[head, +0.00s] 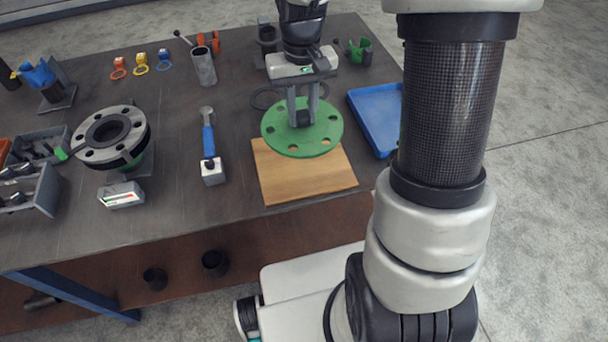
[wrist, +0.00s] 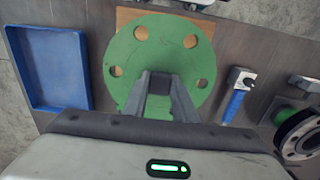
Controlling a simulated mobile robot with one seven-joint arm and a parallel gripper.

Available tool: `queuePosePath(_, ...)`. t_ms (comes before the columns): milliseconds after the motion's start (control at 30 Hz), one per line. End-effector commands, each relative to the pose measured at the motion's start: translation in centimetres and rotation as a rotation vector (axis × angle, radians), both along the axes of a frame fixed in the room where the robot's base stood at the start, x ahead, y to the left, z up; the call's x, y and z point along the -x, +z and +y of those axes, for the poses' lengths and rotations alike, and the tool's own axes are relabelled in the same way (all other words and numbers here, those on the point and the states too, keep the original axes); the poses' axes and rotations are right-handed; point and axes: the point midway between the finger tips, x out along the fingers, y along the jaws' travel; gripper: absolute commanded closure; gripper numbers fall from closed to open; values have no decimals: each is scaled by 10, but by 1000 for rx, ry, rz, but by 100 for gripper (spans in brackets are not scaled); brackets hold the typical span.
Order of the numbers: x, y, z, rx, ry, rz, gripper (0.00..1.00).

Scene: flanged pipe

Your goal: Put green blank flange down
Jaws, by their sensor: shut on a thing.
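The green blank flange (head: 322,135) is a flat round disc with several bolt holes. My gripper (head: 301,118) is shut on its dark central knob and holds it from above. The flange is over the wooden board (head: 290,190) and hides the board's far part; I cannot tell whether they touch. In the wrist view the green flange (wrist: 190,35) lies below my gripper (wrist: 160,85), with a strip of the board (wrist: 126,16) showing past its edge.
A blue tray (head: 376,120) is right of the board. The flanged pipe (head: 108,138) stands further left, near a grey bin (head: 45,190) of bolts. A metal cup (head: 204,68) stands behind. Bare table lies between hammer and pipe.

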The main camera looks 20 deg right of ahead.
Motion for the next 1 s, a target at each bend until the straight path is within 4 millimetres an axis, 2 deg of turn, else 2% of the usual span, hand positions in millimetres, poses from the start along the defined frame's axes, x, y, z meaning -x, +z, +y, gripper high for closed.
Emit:
queuePosePath(33,-2,-18,1,0,0,-6,100)
queuePosePath(367,-2,-31,1,-4,3,-2,100)
queuePosePath(600,-1,-71,1,-5,2,2,100)
queuePosePath(867,-2,-90,1,-4,3,-2,100)
queuePosePath(1000,-1,-108,1,-4,3,1,100)
